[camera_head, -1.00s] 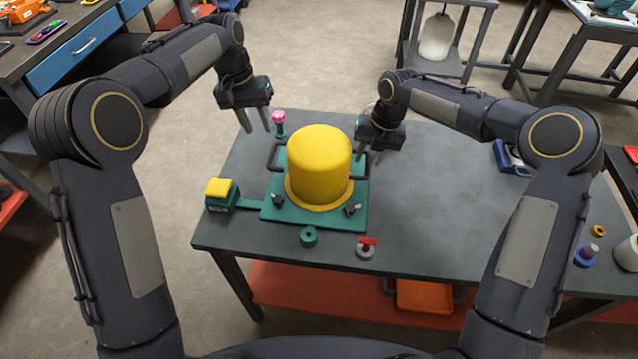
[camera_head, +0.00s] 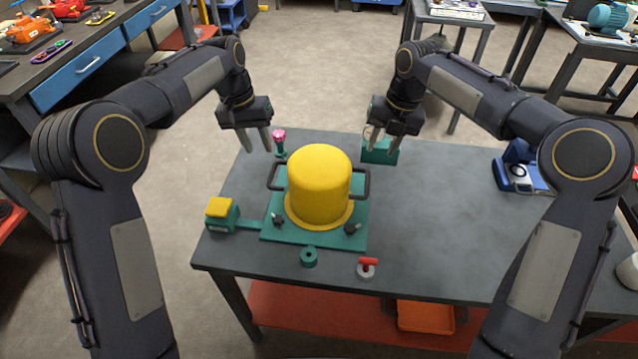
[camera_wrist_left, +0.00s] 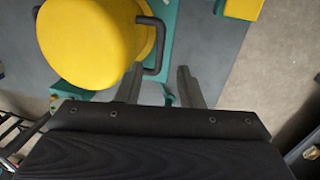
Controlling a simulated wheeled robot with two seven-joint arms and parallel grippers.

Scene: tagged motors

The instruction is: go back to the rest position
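My left gripper (camera_head: 259,141) is open and empty above the table's back left edge, next to a small pink-topped green post (camera_head: 279,141). In the left wrist view its two fingers (camera_wrist_left: 158,85) stand apart with nothing between them, close to the black handle of the yellow dome. My right gripper (camera_head: 382,146) is over the back of the table, right of the dome, with its fingers apart in front of a green box (camera_head: 379,153). I see nothing held in it. The yellow dome (camera_head: 319,187) stands upright on a green base plate (camera_head: 290,237) with black side handles.
A yellow-topped green button box (camera_head: 221,213) is at the table's left. A blue device (camera_head: 519,173) is at the right. The grey table's right middle (camera_head: 440,220) is clear.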

